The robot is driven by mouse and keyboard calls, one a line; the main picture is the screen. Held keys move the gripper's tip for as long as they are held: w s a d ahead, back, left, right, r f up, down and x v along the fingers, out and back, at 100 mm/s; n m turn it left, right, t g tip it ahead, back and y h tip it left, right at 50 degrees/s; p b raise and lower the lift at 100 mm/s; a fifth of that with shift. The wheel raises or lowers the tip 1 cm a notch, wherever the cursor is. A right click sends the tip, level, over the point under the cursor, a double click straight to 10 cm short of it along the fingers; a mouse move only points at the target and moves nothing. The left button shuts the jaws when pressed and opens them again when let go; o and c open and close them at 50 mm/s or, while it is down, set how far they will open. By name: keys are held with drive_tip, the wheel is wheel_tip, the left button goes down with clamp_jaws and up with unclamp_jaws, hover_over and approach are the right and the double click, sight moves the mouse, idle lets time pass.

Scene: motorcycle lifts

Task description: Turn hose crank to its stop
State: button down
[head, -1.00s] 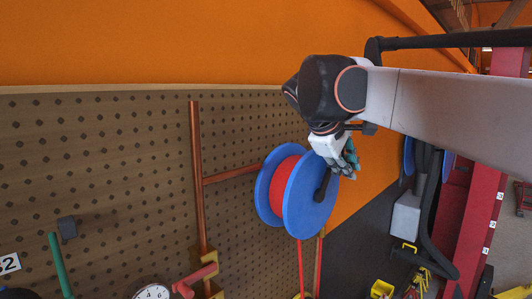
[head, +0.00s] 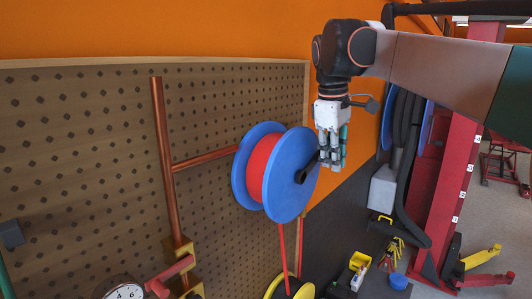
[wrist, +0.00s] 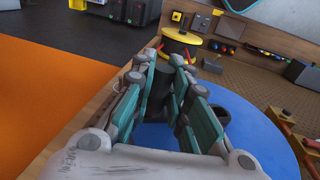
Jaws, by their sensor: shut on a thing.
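The hose reel has two blue discs (head: 288,200) with red hose (head: 262,168) wound between them, and it stands out from the pegboard in the head view. Its short black crank (head: 302,177) is on the outer disc and points up and to the right. My gripper (head: 331,160) hangs fingers down beside that disc, shut on the crank's handle. In the wrist view my gripper (wrist: 168,85) has its teal-padded fingers on both sides of the dark crank handle (wrist: 157,92). The blue disc (wrist: 245,125) lies behind. The fingers partly hide the crank.
A copper pipe (head: 163,160) runs up the pegboard (head: 90,150) left of the reel. A gauge (head: 124,292) is at the bottom. A red lift post (head: 445,190), black hoses (head: 398,150) and a grey box (head: 383,188) stand to the right.

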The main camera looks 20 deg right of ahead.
drive_tip(key=shift+d, duration=0.1)
idle(0.3)
drive_tip(key=c, duration=1.9)
unclamp_jaws()
drive_tip(key=o, duration=0.4)
drive_tip(key=shift+w+d+f, duration=0.1)
drive_tip(key=shift+d, duration=0.1)
drive_tip(key=shift+c, duration=0.2)
drive_tip(key=shift+a, duration=0.2)
wheel_tip(320, 180, up, 12)
drive_tip(key=s+a, duration=0.1)
drive_tip(key=shift+s+a, duration=0.15)
drive_tip(key=shift+a, duration=0.1)
drive_tip(key=shift+f, duration=0.1)
